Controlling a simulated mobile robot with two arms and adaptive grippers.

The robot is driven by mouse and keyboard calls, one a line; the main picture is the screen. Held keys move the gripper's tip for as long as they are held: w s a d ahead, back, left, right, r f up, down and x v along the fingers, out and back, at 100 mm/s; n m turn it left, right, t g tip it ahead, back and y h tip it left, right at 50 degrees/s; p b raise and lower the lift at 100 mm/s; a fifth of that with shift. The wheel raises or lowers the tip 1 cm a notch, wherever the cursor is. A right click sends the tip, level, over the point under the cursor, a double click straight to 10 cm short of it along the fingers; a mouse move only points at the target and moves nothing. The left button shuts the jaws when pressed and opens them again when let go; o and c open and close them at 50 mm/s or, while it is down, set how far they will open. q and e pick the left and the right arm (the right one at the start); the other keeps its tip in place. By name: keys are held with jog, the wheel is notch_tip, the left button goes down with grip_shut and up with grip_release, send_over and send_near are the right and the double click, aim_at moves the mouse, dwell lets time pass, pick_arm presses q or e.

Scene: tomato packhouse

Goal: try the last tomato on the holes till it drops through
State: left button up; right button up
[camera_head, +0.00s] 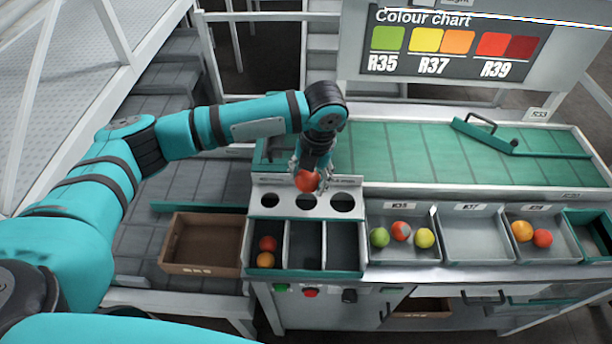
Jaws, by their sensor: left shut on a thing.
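My left gripper (308,172) is shut on a red-orange tomato (307,181) and holds it above the middle of the sizing plate. The white plate (287,187) has three holes that grow in size to the right: left hole (270,200), middle hole (306,201) and right hole (342,202). The tomato is just behind and over the middle hole; I cannot tell whether it touches the plate. Below the plate is a three-part bin (322,271). Its left compartment holds a red tomato (267,243) and an orange one (265,260). Its middle and right compartments look empty. My right gripper is not in view.
Grey trays stand right of the bin: the R35 tray (402,254) holds several tomatoes, the R37 tray (475,244) is empty, another (551,252) holds two. A brown crate (203,268) is at left. A green belt (400,155) with a diverter bar (484,136) lies behind.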

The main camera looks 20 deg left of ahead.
aim_at(307, 191)
pick_arm(q)
jog(key=shift+a+f+b, duration=0.1)
jog(key=shift+f+b, duration=0.3)
jog(key=shift+f, duration=0.25)
notch_tip(307, 191, down, 2)
jog(key=shift+s+a+b, duration=0.1)
jog(key=shift+b, duration=1.15)
jog(key=shift+f, duration=0.9)
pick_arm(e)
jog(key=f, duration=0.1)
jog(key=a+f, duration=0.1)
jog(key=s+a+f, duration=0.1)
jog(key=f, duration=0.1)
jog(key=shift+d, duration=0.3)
pick_arm(q)
jog(key=shift+p, duration=0.55)
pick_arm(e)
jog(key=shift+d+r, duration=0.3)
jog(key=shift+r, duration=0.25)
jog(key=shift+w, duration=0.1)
